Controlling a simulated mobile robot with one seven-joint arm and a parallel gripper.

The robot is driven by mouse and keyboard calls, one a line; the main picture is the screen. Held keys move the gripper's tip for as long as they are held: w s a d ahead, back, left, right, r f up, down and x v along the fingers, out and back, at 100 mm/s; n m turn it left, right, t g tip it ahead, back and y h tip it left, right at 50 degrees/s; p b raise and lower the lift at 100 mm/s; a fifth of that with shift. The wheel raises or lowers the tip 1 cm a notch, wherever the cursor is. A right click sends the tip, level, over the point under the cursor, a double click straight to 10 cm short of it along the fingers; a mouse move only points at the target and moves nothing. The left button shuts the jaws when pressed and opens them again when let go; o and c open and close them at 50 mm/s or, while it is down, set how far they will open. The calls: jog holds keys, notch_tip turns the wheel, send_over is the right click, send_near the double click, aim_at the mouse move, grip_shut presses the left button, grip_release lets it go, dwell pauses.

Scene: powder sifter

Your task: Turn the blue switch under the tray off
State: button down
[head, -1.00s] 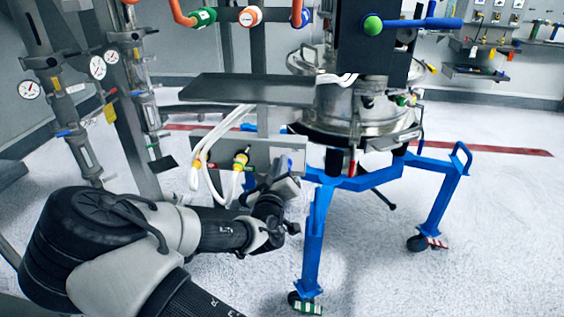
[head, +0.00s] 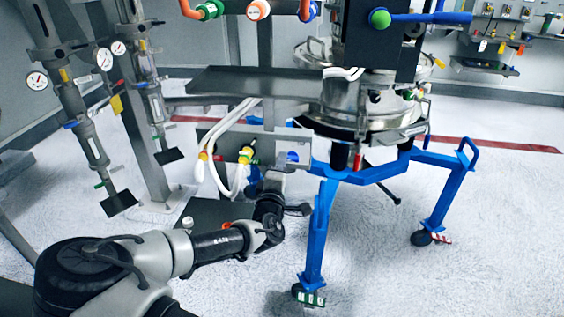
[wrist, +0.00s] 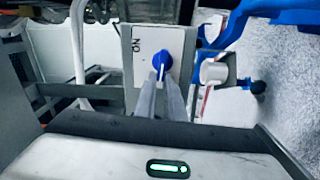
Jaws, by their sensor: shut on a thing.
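The blue switch (wrist: 162,62) is a round knob on a light grey panel (wrist: 143,45) marked "ON" to its left in the wrist view. The two fingers of my gripper (wrist: 163,82) reach up to the knob and are shut on its ridge. In the head view the panel hangs below the dark tray (head: 250,88), and the blue switch (head: 292,156) shows at its right end. My gripper (head: 284,170) is just below it there, its fingertips mostly hidden by my wrist.
White hoses (head: 222,170) with yellow fittings hang left of the switch. The blue wheeled frame (head: 320,230) of the sifter (head: 365,105) stands close to the right of my arm. Pipe columns with gauges (head: 104,60) stand at the left. Open floor lies in front and right.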

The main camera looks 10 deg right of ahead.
jog(key=shift+f+n, duration=0.2)
jog(key=shift+n, duration=0.4)
jog(key=c, duration=1.8)
grip_release()
jog(key=shift+c, duration=0.2)
jog(key=shift+s+a, duration=0.1)
jog(key=shift+s, duration=0.05)
jog(key=p+v, duration=0.1)
jog(key=v, duration=1.6)
jog(key=shift+s, duration=0.1)
